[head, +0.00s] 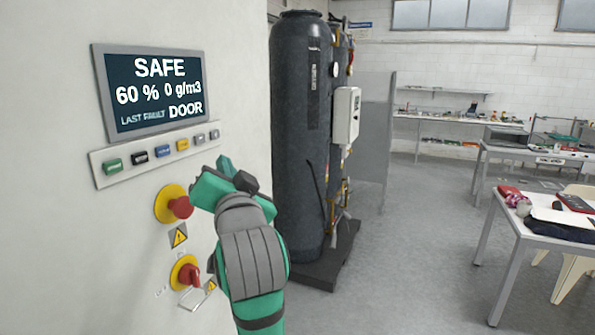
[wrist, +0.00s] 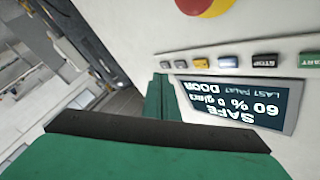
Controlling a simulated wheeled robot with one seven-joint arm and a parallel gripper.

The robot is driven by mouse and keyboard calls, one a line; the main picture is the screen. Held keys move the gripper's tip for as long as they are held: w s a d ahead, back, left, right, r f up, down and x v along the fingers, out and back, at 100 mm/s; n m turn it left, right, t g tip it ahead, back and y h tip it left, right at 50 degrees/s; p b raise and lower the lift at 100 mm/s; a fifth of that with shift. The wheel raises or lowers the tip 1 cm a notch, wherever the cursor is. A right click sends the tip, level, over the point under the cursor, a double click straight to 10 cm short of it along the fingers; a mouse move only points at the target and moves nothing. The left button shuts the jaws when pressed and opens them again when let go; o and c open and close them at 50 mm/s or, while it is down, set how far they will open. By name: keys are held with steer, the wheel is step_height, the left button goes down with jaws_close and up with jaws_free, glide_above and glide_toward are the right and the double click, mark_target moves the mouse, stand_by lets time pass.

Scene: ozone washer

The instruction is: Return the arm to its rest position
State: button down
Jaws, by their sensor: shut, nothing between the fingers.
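My arm is green and grey and reaches up in front of the white washer panel (head: 235,80) in the head view. My gripper (head: 225,166) is near the right end of the button row, and I cannot tell its exact gap from the panel. In the wrist view its green fingers (wrist: 160,88) are together with nothing between them. The display (head: 152,90) reads SAFE, 60 %, 0 g/m3, LAST FAULT DOOR. It appears upside down in the wrist view (wrist: 240,103).
Below the several buttons (head: 160,152) are a red emergency stop (head: 180,207) on yellow and a red rotary switch (head: 188,276). A dark tank (head: 298,140) stands right of the panel. Open floor (head: 410,250) lies between it and a table (head: 510,222) with items.

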steer(key=s+d+f+h, duration=0.15)
steer(key=d+f, duration=0.25)
steer(key=f, duration=1.4)
steer(key=s+d+f+h, duration=0.1)
steer(key=d+f+h, duration=0.2)
steer(key=f, duration=1.4)
steer(key=s+d+f+g+h, duration=0.1)
steer(key=s+d+f, duration=0.2)
steer(key=s+f, duration=0.45)
steer(key=s+d+f+h, duration=0.1)
steer(key=s+d+f, duration=0.2)
steer(key=s+f, duration=0.4)
steer(key=s+d+f+n, duration=0.1)
steer(key=s+d+f, duration=0.1)
steer(key=s, duration=1.2)
steer(key=s+d+f+n+g+h, duration=0.1)
steer(key=s+f, duration=0.3)
steer(key=s, duration=0.9)
steer(key=shift+s+d+f+n+g, duration=0.3)
steer(key=shift+s+d, duration=0.05)
steer(key=shift+d, duration=0.35)
